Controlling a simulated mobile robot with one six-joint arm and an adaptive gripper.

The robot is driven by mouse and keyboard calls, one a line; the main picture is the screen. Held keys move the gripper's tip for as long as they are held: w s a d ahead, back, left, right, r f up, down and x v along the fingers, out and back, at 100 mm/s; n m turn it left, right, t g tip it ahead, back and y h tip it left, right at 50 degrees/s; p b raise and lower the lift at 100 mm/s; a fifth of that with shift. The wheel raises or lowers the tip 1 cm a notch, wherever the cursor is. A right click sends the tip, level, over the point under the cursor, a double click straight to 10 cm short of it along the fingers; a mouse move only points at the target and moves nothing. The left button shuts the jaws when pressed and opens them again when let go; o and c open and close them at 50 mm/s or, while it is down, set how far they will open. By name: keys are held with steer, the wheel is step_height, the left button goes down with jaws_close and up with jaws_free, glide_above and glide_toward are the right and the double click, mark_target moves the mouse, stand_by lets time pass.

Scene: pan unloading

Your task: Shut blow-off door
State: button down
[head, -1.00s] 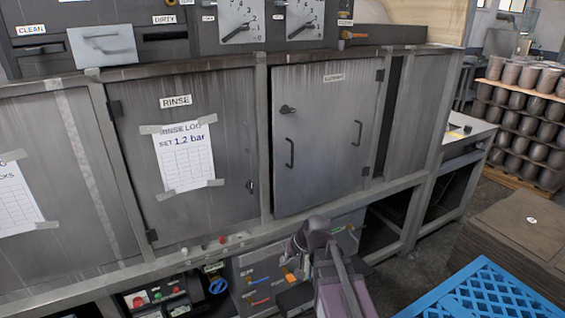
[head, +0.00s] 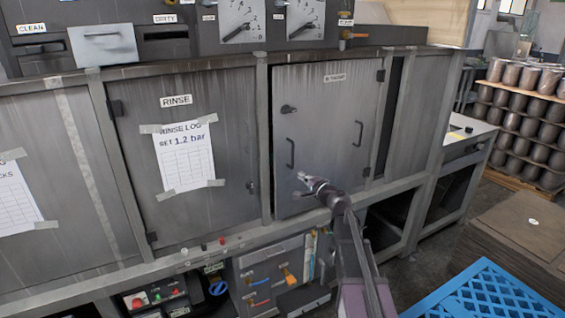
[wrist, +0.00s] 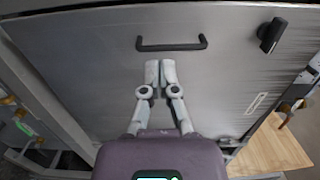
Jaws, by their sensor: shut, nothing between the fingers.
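The blow-off door (head: 325,120) is the grey panel right of the rinse door; its small label is too blurred to read. It has hinges on its right edge, a dark turn latch (head: 288,109) and a handle (head: 290,153) near its left edge, and a second handle (head: 358,133) at right. A dark gap along its left edge shows it slightly ajar. My gripper (head: 301,178) is shut and empty in front of the door's lower left, below the left handle. In the wrist view its fingertips (wrist: 160,67) point at the door just short of a handle (wrist: 172,45); contact cannot be told.
The rinse door (head: 185,150) with a taped log sheet stands at left. Below are a control panel (head: 270,275) and open bays. A blue crate (head: 490,295) and a brown stack (head: 515,225) stand at right. Gauges sit above the doors.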

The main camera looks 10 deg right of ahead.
mark_target(279, 158)
steer(key=shift+w, duration=0.2)
stand_by(0.3)
steer(key=x, duration=1.3)
steer(key=shift+w+a, duration=0.1)
steer(key=shift+w, duration=0.25)
steer(key=shift+w, duration=0.1)
